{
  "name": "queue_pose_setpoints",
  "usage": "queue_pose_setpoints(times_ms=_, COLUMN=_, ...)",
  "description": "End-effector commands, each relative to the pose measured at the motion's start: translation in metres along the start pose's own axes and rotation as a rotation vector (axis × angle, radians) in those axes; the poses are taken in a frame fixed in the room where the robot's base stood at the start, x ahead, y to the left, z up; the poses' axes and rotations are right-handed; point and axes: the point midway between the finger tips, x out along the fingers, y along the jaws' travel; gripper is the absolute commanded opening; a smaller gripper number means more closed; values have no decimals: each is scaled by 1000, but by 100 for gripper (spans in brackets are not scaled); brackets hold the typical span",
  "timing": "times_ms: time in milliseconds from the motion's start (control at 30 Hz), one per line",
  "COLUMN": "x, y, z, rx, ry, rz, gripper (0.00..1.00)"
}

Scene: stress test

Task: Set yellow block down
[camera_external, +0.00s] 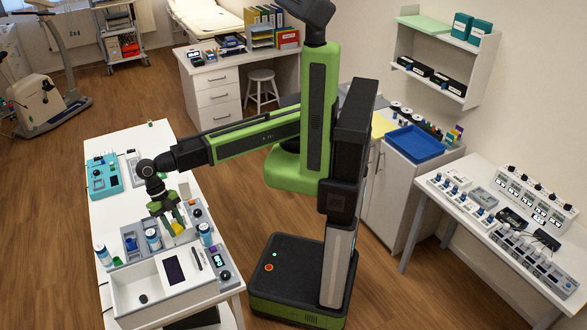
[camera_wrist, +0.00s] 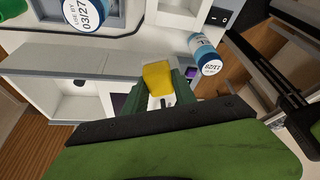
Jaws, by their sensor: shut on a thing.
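The yellow block (camera_wrist: 157,78) is between the green fingers of my gripper (camera_wrist: 165,92) in the wrist view. In the external view the yellow block (camera_external: 178,229) shows at the tip of my gripper (camera_external: 171,222), which points down over the white table (camera_external: 112,214). My gripper is shut on the block. The grey tray (camera_external: 132,236) with compartments is beneath and around it. I cannot tell whether the block touches anything below.
Blue-and-white bottles stand close by: one (camera_external: 152,238) left of my gripper, another (camera_external: 205,234) to its right, and a third (camera_external: 103,254) farther left. A white open box (camera_external: 135,290) is at the table's near end. A teal case (camera_external: 103,177) lies farther back.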

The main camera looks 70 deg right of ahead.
Motion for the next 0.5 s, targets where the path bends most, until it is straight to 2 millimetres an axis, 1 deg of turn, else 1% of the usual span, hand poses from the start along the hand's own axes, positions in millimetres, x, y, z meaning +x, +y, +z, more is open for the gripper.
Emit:
queue_pose_setpoints(times_ms=33, x=-26, y=0, z=-11, rx=0, ry=0, rz=0, gripper=0)
queue_pose_setpoints(times_ms=100, x=-41, y=0, z=-17, rx=0, ry=0, rz=0, gripper=0)
queue_pose_setpoints(times_ms=200, x=-56, y=0, z=-23, rx=0, ry=0, rz=0, gripper=0)
queue_pose_setpoints(times_ms=300, x=-62, y=0, z=-26, rx=0, ry=0, rz=0, gripper=0)
queue_pose_setpoints(times_ms=500, x=-61, y=0, z=-25, rx=0, ry=0, rz=0, gripper=0)
